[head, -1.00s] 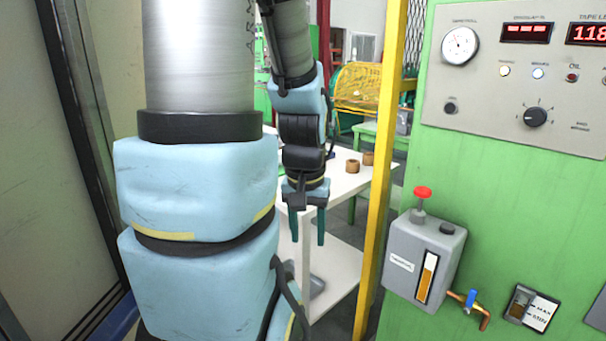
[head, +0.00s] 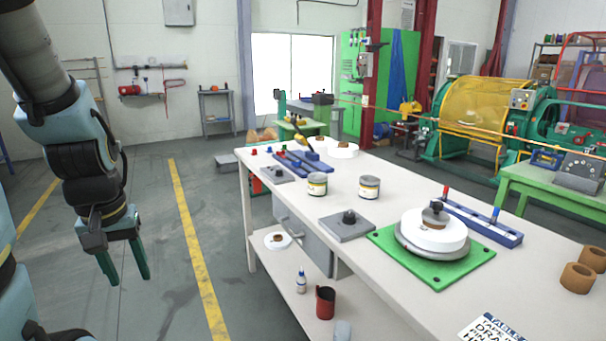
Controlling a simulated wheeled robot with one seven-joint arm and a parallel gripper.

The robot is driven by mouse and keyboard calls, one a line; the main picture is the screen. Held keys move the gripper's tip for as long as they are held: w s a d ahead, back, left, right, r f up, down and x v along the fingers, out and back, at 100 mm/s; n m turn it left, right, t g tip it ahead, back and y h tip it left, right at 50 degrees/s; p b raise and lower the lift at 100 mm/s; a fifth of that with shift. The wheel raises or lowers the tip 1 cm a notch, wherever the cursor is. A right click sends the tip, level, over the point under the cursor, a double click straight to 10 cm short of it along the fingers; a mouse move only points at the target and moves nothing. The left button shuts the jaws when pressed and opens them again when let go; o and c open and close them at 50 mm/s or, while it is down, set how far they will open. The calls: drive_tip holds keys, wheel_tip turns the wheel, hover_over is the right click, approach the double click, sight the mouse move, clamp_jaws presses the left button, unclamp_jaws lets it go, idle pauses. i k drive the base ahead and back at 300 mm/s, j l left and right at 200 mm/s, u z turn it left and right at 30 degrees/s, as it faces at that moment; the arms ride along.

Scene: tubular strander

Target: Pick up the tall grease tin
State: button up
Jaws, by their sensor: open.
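Two small tins with pale labels stand upright on the white worktable: a left tin (head: 317,184) and a right tin (head: 369,187). They look nearly the same height from here, so I cannot tell which is the tall grease tin. My gripper (head: 124,278) hangs at the left of the head view with its fingers pointing down. It is open and empty, over the floor, well to the left of the table and apart from both tins.
The worktable (head: 303,220) also bears a grey plate with a knob (head: 347,226), a green base with a white disc (head: 431,256), blue racks (head: 303,169) and brown rings (head: 578,277). Its lower shelf holds a red cup (head: 325,302). Floor between gripper and table is clear.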

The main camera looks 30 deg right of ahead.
sight(369, 184)
drive_tip(key=i+j, duration=0.15)
drive_tip(key=i, duration=0.9)
drive_tip(key=i+l+z, duration=0.1)
drive_tip(key=i+z, duration=0.15)
drive_tip(key=z, duration=0.15)
drive_tip(key=i+z, duration=0.6)
drive_tip(key=z, duration=0.25)
drive_tip(key=i+z, duration=0.35)
drive_tip(key=i, duration=0.15)
